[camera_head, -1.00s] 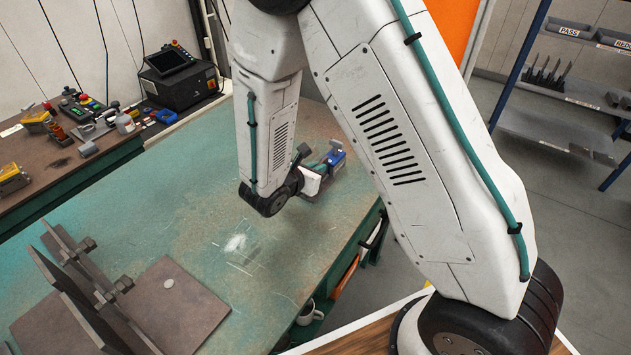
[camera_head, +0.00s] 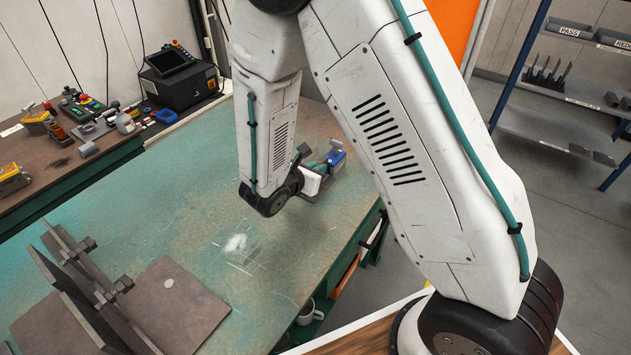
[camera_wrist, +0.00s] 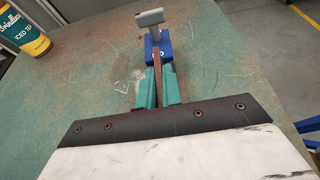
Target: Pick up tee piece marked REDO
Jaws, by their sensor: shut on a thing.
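My gripper (camera_wrist: 160,88) has two teal fingers, shut on a narrow rust-brown plate edge (camera_wrist: 167,80), which I take as the tee piece. No REDO mark can be read on it, and the wrist housing hides its near part. A blue block with a grey upright part (camera_wrist: 157,46) is just beyond the fingertips. In the head view, my gripper (camera_head: 318,168) is low over the far right of the green table, with the blue block (camera_head: 336,157) beside it. I cannot tell whether the piece is clear of the table.
The green table (camera_head: 190,215) is mostly bare. Brown plates with upright fins (camera_head: 75,285) stand at its front left. A yellow can (camera_wrist: 22,30) shows in the wrist view. A side bench (camera_head: 75,150) holds tools. A shelf rack with PASS and REDO bins (camera_head: 570,30) stands at right.

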